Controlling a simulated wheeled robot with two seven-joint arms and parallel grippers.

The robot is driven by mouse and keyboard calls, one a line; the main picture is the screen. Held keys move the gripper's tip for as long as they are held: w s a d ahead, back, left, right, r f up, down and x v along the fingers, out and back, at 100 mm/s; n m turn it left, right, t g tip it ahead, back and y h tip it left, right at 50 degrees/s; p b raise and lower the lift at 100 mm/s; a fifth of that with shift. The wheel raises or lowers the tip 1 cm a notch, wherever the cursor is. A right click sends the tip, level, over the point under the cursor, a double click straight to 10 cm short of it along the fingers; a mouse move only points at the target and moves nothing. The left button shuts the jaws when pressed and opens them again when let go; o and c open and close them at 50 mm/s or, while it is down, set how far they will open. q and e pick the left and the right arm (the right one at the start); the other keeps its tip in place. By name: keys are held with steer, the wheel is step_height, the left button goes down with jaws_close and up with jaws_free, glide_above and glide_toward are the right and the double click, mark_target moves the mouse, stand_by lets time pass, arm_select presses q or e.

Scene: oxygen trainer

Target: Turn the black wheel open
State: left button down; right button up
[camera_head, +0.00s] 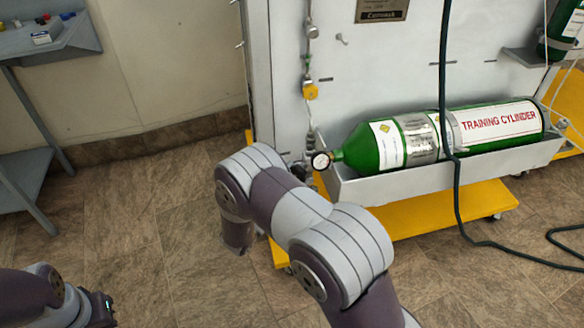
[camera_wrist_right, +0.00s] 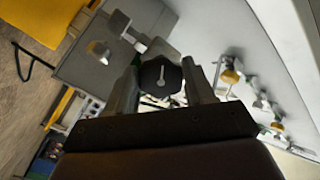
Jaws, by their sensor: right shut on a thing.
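The black wheel (camera_wrist_right: 158,79) is a dark many-sided knob with a pale pointer mark on its face, in the right wrist view. My right gripper (camera_wrist_right: 164,72) has one finger on each side of it and is shut on it. In the head view my right arm reaches to the valve end of the green training cylinder (camera_head: 390,145) and hides the wheel and the gripper's fingers. A round gauge (camera_head: 321,161) shows just right of my arm. Part of my left arm shows at the lower left, and its fingers cannot be made out.
The cylinder lies in a grey trough (camera_head: 450,168) on a yellow wheeled base (camera_head: 430,222). A dark hose (camera_head: 450,110) hangs in front of it and runs over the floor. A yellow fitting (camera_head: 310,91) is on the panel. A grey side table (camera_head: 45,48) stands left; floor between is clear.

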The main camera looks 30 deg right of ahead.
steer(key=shift+s+d+f+n+p, duration=0.1)
steer(key=shift+s+n+p, duration=0.05)
steer(key=shift+n+p, duration=2.2)
steer(key=shift+s+d+n+p, duration=0.15)
steer(key=shift+n+p, duration=1.25)
steer(key=shift+n, duration=1.75)
steer(key=shift+a, duration=0.1)
steer(key=o, duration=1)
steer(key=shift+o, duration=0.2)
steer(key=p+v, duration=0.2)
steer(key=v, duration=1)
steer(key=shift+s+a+p, duration=0.2)
steer(key=shift+a+p, duration=0.1)
